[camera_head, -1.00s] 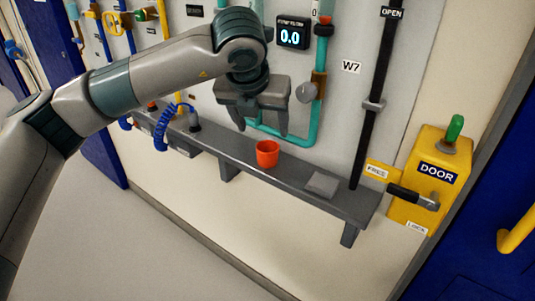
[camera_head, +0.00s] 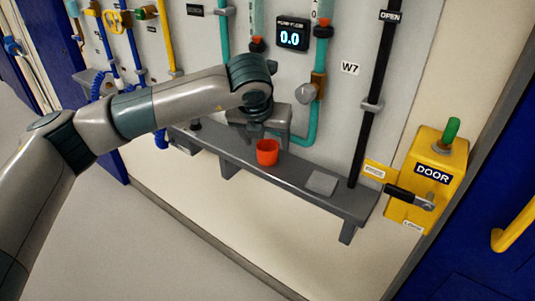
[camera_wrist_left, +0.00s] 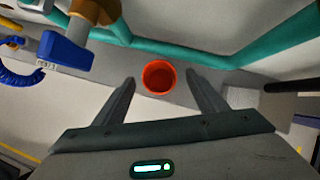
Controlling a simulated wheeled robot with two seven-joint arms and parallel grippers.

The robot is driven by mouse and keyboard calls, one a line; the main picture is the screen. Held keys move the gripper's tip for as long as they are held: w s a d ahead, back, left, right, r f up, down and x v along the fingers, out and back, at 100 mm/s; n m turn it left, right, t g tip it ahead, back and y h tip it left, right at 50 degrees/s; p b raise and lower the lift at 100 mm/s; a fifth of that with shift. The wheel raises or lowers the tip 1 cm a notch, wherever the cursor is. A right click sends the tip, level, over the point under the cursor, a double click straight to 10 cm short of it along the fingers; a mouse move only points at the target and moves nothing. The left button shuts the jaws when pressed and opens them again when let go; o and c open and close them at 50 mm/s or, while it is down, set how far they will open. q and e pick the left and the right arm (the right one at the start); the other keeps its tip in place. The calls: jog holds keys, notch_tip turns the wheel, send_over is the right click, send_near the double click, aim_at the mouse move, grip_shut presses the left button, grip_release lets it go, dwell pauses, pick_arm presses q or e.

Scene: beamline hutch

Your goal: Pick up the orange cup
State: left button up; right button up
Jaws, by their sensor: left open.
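The orange cup (camera_head: 267,152) stands upright on the grey wall shelf (camera_head: 300,180). My left gripper (camera_head: 266,139) is open just above and behind the cup in the head view, its fingers partly hidden there by the cup. In the left wrist view the cup (camera_wrist_left: 159,77) shows its open, empty-looking mouth between the two fingertips (camera_wrist_left: 160,80), with a gap on each side. I cannot tell whether the fingertips are down at the cup's height. My right gripper is in neither view.
A flat grey pad (camera_head: 321,183) lies on the shelf right of the cup. A teal pipe (camera_head: 308,118) runs behind the cup. A black vertical rod (camera_head: 372,100) and a yellow DOOR box (camera_head: 427,185) with a lever stand to the right. The floor in front is clear.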

aim_at(267, 149)
pick_arm(q)
jog(key=p+x, duration=0.1)
jog(key=x, duration=0.2)
jog(key=shift+a+f, duration=0.1)
jog(key=shift+f, duration=0.3)
jog(key=shift+w+f+p, duration=0.2)
jog(key=shift+f+p, duration=0.1)
jog(key=shift+f, duration=0.25)
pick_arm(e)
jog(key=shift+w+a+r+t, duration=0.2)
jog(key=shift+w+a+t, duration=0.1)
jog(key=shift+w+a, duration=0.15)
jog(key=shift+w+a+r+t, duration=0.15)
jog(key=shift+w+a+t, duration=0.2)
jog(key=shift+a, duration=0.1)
pick_arm(q)
jog(key=c, duration=1.1)
